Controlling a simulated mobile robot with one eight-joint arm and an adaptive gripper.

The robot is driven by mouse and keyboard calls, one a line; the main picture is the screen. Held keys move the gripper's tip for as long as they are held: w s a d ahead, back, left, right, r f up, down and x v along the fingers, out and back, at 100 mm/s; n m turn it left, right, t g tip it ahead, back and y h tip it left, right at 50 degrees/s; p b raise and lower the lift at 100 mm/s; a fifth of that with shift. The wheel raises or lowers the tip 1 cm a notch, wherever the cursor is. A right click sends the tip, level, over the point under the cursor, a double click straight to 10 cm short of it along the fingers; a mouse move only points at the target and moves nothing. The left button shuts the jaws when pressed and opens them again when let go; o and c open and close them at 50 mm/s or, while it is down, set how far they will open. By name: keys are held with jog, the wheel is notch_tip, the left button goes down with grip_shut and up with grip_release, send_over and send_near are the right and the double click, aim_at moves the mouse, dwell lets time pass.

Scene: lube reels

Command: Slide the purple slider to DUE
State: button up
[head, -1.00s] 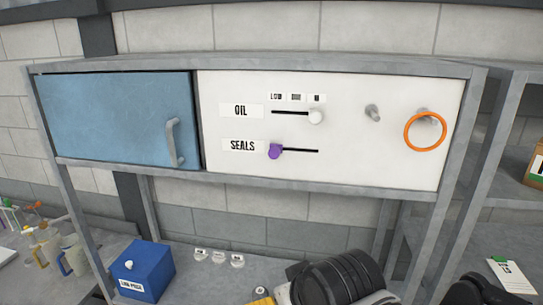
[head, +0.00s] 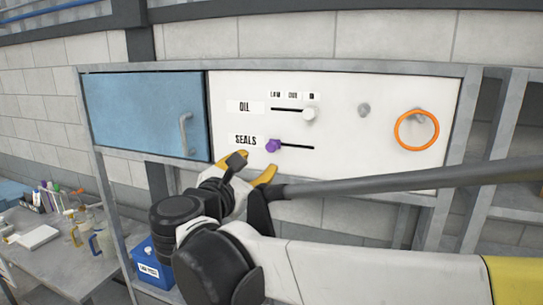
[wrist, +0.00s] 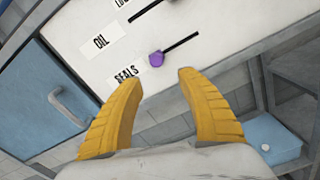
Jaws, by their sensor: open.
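The purple slider knob (head: 273,146) sits at the left end of the black slot (head: 300,147) in the SEALS row of the white panel. The SEALS label (head: 245,140) is left of it. The labels LOW, DUE and a third (head: 293,94) stand above the OIL row. In the wrist view the purple knob (wrist: 156,58) lies just beyond and between my two yellow fingertips. My gripper (head: 252,166) is open and empty, just below and left of the knob in the head view. It appears apart from the knob.
A white knob (head: 310,114) sits at the right end of the OIL slot. An orange ring (head: 416,130) hangs on the panel's right, beside a grey peg (head: 364,110). A blue cabinet door with a handle (head: 185,134) is at left. A blue box (head: 150,272) stands below.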

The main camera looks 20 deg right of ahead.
aim_at(270, 149)
jog(key=x, duration=0.3)
jog(key=p+x, duration=0.1)
jog(key=x, duration=0.3)
jog(key=p+x, duration=0.1)
jog(key=x, duration=0.3)
jog(key=shift+w+a+r, duration=0.1)
jog(key=shift+a+r, duration=0.1)
jog(key=shift+r, duration=0.1)
grip_shut()
